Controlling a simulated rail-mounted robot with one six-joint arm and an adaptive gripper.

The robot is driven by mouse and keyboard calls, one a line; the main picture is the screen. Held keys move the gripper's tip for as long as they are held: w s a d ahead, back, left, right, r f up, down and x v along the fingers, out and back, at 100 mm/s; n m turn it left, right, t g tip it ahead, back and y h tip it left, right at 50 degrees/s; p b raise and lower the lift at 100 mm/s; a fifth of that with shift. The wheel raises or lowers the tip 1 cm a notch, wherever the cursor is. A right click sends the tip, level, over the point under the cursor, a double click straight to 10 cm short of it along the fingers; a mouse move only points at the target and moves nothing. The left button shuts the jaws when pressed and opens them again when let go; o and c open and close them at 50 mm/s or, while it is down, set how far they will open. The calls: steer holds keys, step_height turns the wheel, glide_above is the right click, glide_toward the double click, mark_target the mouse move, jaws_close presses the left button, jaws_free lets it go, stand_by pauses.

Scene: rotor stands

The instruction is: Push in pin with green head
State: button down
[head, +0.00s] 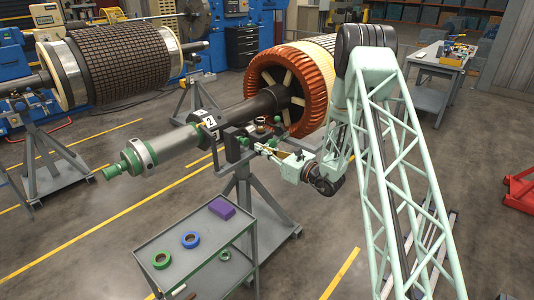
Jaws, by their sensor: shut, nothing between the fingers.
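My gripper (262,148) is shut and empty. It reaches in from the right, with its fingertips close to the top of the grey rotor stand (243,190). Small dark fittings and a small green spot (243,141), which may be the green pin head, show at the stand's top, just left of my fingertips. The spot is too small to tell how far a pin sticks out, or whether my fingers touch it. The rotor shaft (180,146) rests on this stand, and its green end points left.
A grey cart (205,262) with green and blue tape rolls (190,240) and a purple block (222,208) stands in front of the stand. The copper-wound rotor (300,85) is behind my gripper. Another rotor (120,62) stands at left. Floor at lower left is clear.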

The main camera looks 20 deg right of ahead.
mark_target(247, 142)
steer(key=shift+x, duration=2.4)
